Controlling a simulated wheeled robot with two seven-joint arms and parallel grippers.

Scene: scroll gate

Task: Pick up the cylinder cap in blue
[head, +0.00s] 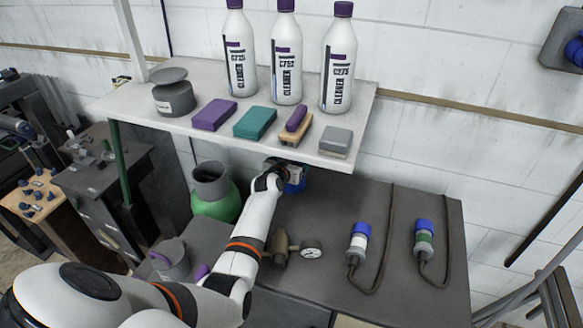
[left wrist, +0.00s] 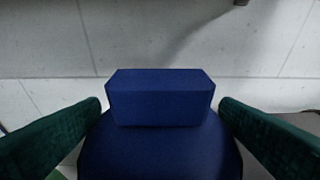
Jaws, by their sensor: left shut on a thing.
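The blue cylinder cap (left wrist: 160,145) fills the lower middle of the left wrist view, with a raised block-shaped grip on top of a wider rounded body. My left gripper (left wrist: 160,105) has a dark green finger on each side of it and is shut on it. In the head view the blue cap (head: 296,181) shows just below the front edge of the shelf, partly hidden by my left gripper (head: 283,172). I cannot tell whether the cap is still seated on something below it. My right gripper is not in view.
The white shelf (head: 215,132) overhangs close above my left gripper, with bottles, sponges and a brush on it. A green cylinder (head: 214,205) stands left of my arm.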

